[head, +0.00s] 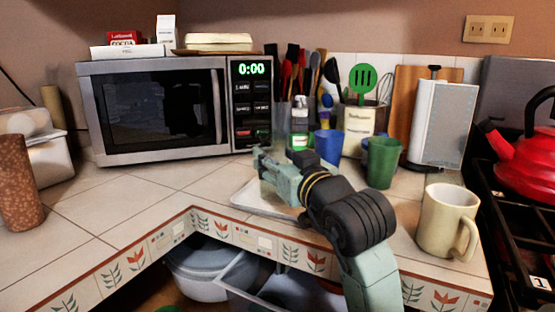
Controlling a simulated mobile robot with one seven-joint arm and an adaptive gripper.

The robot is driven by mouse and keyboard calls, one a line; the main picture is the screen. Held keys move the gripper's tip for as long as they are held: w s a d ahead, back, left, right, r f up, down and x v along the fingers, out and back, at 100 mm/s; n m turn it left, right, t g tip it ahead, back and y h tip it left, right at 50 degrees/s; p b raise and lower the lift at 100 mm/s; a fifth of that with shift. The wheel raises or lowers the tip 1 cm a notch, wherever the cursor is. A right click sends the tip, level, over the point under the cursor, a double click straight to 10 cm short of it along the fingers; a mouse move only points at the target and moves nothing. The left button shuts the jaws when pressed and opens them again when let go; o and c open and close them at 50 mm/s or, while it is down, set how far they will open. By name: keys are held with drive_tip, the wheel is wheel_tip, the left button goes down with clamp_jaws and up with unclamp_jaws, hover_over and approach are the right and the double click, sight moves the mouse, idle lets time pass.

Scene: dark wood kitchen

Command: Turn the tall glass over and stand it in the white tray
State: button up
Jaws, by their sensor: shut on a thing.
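The white tray (245,196) lies on the tiled counter near its front corner, partly hidden behind my arm. My gripper (268,166) is above the tray, reaching in from the lower right. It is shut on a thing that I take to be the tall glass. The glass is hard to make out against the gripper and tray, and my gripper hides part of it. I cannot tell which way up it is or whether it touches the tray.
A blue cup (328,143), a green cup (382,162) and a cream mug (447,221) stand right of the tray. A soap bottle (299,126) and utensils are behind it. A microwave (160,108) stands back left. The left counter is mostly clear.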

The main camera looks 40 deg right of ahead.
drive_tip(key=shift+f+b, duration=0.35)
drive_tip(key=shift+b, duration=0.05)
drive_tip(key=o, duration=1.6)
drive_tip(key=v, duration=1.2)
